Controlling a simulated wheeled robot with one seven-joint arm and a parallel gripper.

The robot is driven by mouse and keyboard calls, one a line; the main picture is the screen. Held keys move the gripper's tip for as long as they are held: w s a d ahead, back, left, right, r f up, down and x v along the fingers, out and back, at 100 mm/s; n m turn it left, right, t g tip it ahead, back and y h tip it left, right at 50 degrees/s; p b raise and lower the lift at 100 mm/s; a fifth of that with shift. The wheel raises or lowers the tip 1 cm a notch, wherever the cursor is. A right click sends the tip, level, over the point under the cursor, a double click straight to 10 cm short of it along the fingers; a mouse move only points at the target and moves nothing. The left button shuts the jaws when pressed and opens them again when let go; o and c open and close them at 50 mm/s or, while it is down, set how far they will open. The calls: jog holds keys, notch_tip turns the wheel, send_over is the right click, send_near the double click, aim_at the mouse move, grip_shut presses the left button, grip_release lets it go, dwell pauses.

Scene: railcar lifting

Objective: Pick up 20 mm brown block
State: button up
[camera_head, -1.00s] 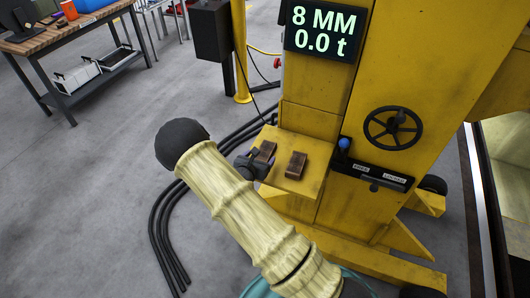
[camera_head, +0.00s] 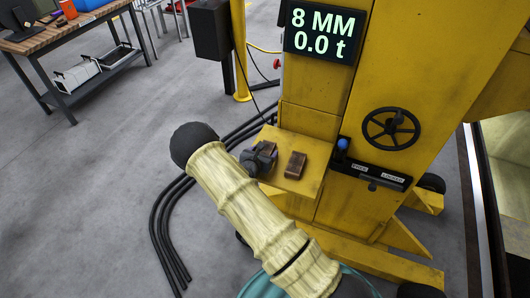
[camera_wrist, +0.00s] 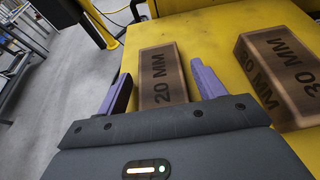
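The brown block marked 20 MM (camera_wrist: 162,75) lies on the yellow ledge (camera_wrist: 205,38) of the lifting jack. In the wrist view my gripper (camera_wrist: 156,82) is open. Its two purple fingers stand apart, one on each side of the near part of the 20 mm block, and I cannot tell whether they touch it. In the head view my gripper (camera_head: 252,160) is at the ledge's left side and partly covers the 20 mm block (camera_head: 267,149).
A second brown block, marked 30 MM (camera_wrist: 283,75), stands on the ledge to the right, also in the head view (camera_head: 296,165). The jack's yellow column (camera_head: 400,60) rises behind. A display (camera_head: 322,32) reads 8 MM and 0.0 t. Black cables (camera_head: 165,225) lie on the floor.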

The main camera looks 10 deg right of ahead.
jog(key=c, duration=0.8)
jog(key=shift+r, duration=0.1)
notch_tip(320, 180, up, 10)
jog(key=shift+f+b, duration=0.1)
jog(key=shift+b, duration=0.75)
